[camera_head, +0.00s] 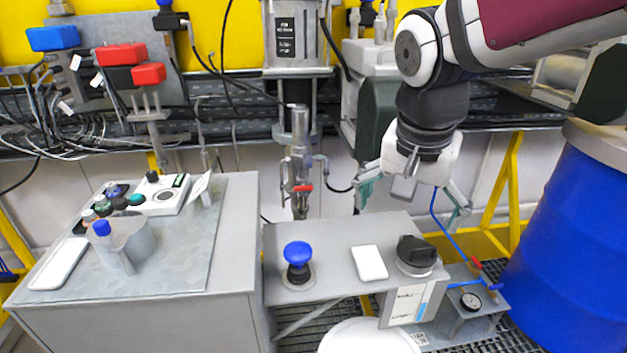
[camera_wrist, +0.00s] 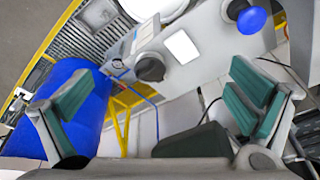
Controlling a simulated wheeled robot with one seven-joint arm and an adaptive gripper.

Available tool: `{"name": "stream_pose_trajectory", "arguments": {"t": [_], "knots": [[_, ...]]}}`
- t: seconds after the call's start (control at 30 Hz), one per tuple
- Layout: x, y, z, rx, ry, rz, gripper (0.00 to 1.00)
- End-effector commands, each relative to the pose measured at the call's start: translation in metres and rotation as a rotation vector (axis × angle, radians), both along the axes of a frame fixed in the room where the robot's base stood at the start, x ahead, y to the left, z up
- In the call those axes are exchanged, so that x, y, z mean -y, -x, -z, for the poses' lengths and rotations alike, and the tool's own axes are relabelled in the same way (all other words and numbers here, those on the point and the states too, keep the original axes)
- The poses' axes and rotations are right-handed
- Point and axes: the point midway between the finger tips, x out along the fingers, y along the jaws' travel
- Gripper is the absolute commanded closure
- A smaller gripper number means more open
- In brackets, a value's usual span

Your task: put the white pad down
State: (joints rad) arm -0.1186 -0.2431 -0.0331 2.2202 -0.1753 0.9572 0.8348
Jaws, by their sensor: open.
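A small white rectangular pad (camera_head: 369,262) lies flat on the grey box top (camera_head: 330,238), between a blue mushroom button (camera_head: 298,254) and a black knob (camera_head: 415,252). In the wrist view the pad (camera_wrist: 182,47) shows whole, with clear space around it. My gripper (camera_head: 412,200) is above and behind the pad, apart from it, at the upper right. Its green-padded fingers are spread wide in the wrist view (camera_wrist: 158,105), with nothing between them. A second white, longer flat piece (camera_head: 59,264) lies on the left bench.
A blue drum (camera_head: 572,240) stands at the right, near my arm. The left bench (camera_head: 180,270) holds a grey cup (camera_head: 125,242), several small bottles and a white instrument (camera_head: 160,193). A vertical metal pipe (camera_head: 300,150) stands behind the box.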

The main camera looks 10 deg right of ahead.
Motion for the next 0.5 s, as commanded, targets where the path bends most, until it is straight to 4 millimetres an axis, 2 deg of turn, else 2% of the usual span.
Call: {"name": "stream_pose_trajectory", "arguments": {"t": [0.03,0.1,0.27,0.5], "knots": [[-0.002,-0.015,0.01,-0.017,0.003,0.053,0.0],[-0.003,-0.033,0.02,-0.03,0.007,0.138,0.0],[-0.007,-0.073,0.047,-0.048,0.028,0.331,0.0],[-0.018,-0.129,0.1,-0.043,0.081,0.611,0.0]]}}
